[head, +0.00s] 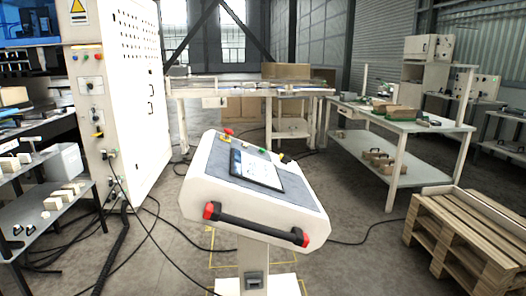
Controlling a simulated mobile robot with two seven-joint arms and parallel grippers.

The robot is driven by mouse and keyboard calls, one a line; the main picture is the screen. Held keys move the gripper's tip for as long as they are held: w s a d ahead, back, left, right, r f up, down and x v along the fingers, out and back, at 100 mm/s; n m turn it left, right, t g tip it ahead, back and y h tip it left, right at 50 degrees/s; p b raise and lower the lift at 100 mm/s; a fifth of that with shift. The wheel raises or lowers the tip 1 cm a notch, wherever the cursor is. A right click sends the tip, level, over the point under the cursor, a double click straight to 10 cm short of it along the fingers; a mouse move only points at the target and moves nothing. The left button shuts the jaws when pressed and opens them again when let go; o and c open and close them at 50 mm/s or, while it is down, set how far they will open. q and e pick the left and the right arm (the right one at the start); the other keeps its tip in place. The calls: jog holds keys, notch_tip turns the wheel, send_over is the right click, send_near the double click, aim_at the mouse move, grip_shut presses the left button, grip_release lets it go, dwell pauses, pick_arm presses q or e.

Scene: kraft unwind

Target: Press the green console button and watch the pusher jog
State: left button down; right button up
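The control console (300,196) stands in the middle of the head view, a white tilted box on a post. Its sloped grey top carries a flat screen (256,170). A small green button (262,150) is on the top's far edge, beyond the screen. A red mushroom button on a yellow base (228,132) is at the console's far left corner. A yellow item (284,157) is to the right of the green button. Neither of my grippers is in view. I cannot make out the pusher.
A black handle bar with red ends (255,225) spans the console's near side. A tall white cabinet (130,110) and shelves stand left. Worktables (400,124) stand behind and right, and a wooden pallet (470,240) lies at right. Cables (350,242) cross the floor.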

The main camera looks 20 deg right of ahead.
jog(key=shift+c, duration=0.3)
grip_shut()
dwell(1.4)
